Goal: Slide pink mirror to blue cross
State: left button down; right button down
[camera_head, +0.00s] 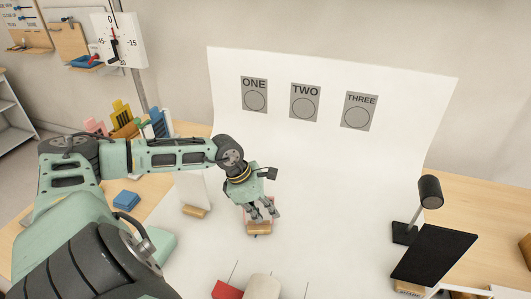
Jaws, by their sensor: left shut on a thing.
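My left gripper (264,216) reaches down over the white sheet and is shut on a small upright piece with a wooden base (258,229). A little pink shows at its edge, so it looks like the pink mirror. The fingers hide most of its face, and the base appears to be on or just above the sheet. My right gripper is not in view. I cannot make out a blue cross; only thin dark lines show on the sheet near the front.
A pale panel on a wooden foot (195,211) stands just left of the gripper. A red block (227,290) and a beige rounded object (262,287) are in front. A black lamp (430,190) and black panel (434,255) stand right. The sheet's middle right is clear.

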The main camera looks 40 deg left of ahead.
pick_arm(q)
jog(key=shift+f+b, duration=0.2)
jog(key=shift+b, duration=0.2)
jog(key=c, duration=1.8)
grip_release()
jog(key=shift+c, duration=0.2)
jog(key=shift+r, duration=0.1)
jog(key=v, duration=1.2)
